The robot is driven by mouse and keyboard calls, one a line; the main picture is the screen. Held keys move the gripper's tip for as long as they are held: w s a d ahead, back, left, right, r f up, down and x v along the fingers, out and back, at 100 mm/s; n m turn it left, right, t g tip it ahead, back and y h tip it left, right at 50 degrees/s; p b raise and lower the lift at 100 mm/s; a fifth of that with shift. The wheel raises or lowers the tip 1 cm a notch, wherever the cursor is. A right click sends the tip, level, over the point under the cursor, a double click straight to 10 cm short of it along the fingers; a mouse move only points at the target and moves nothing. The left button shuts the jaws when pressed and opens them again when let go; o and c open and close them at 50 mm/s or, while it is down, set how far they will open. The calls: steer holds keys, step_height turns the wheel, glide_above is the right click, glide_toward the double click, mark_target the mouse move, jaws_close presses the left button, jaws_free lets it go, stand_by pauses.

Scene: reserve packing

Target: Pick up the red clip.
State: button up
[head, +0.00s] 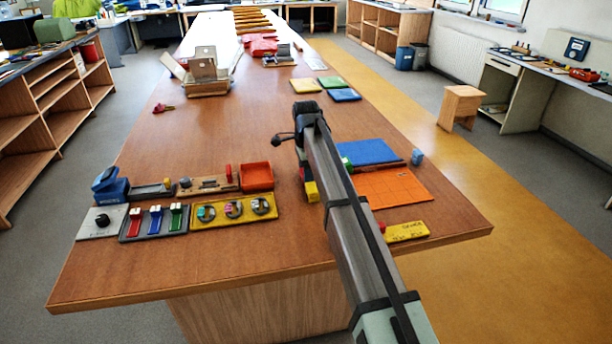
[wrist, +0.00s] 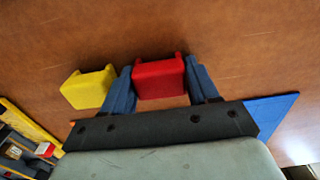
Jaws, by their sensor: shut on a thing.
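The red clip (wrist: 160,80) is a small notched block between the two blue fingers of my gripper (wrist: 160,90) in the wrist view. My gripper is shut on it, one finger at each side. A similar yellow clip (wrist: 88,88) lies just left of the left finger. In the head view the yellow clip (head: 312,191) shows beside my arm near the middle of the table. My arm hides most of the gripper and the red clip there. I cannot tell whether the red clip touches the table.
A blue mat (head: 369,152) and an orange mat (head: 394,190) lie right of my arm. On the left are a yellow tray (head: 219,216) of round items, a lever panel (head: 155,233) and a red-orange tray (head: 257,176). The table between is clear.

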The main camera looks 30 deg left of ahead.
steer(key=shift+r, duration=0.1)
step_height(320, 180, up, 10)
steer(key=shift+f, duration=0.1)
stand_by(0.5)
steer(key=shift+o, duration=1.3)
steer(key=shift+c, duration=1.3)
steer(key=w+d+m, duration=0.1)
steer(key=w+d, duration=0.5)
steer(key=w+d+f+m, duration=0.1)
steer(key=w+d, duration=1.3)
steer(key=shift+w+d+f+m, duration=0.15)
steer(key=shift+w+d+m, duration=0.05)
steer(key=shift+m, duration=0.2)
steer(key=shift+w+a+n, duration=0.2)
steer(key=shift+n, duration=0.5)
steer(key=shift+w+a+n, duration=0.15)
steer(key=shift+n, duration=0.55)
